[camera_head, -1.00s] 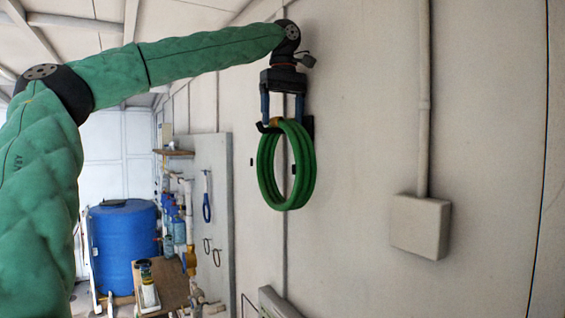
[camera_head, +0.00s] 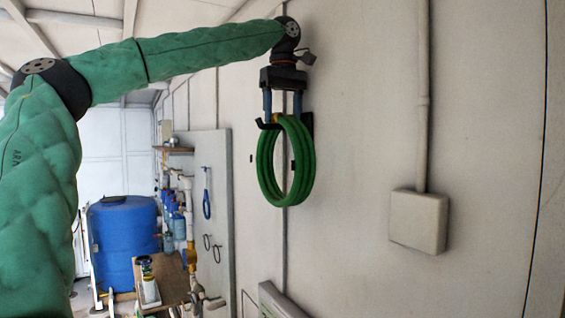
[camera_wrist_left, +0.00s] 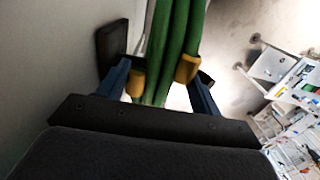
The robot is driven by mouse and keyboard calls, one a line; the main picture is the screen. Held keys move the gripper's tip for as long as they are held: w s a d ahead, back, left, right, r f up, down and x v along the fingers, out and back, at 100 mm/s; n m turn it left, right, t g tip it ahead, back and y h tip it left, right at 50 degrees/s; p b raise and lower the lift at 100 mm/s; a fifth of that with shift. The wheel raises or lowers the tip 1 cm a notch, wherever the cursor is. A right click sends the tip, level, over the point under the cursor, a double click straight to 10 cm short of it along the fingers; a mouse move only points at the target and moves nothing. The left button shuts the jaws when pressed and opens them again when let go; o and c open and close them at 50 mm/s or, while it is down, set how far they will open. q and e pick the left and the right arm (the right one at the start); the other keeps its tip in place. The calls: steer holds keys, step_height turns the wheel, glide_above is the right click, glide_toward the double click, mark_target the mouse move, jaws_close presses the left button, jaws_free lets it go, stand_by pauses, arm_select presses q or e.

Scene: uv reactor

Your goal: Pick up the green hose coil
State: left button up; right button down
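The green hose coil (camera_head: 265,178) hangs against the wall in several loops, below a black hook (camera_head: 267,125). My left gripper (camera_head: 282,117) reaches down to the top of the coil. In the left wrist view the yellow pads of the left gripper (camera_wrist_left: 160,75) sit one on each side of the green hose coil (camera_wrist_left: 170,45). The strands fill the space between the pads, and the gripper looks shut on them. The wall mount behind the coil is partly hidden. My right gripper is not in view.
A grey box (camera_head: 418,221) with a vertical conduit (camera_head: 422,100) is on the wall to the right. A blue barrel (camera_head: 123,240) and a wooden shelf (camera_head: 172,283) stand at lower left.

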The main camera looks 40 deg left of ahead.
arm_select(q)
steer(key=c, duration=0.9)
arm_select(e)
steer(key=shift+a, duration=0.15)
arm_select(q)
steer(key=shift+r, duration=0.1)
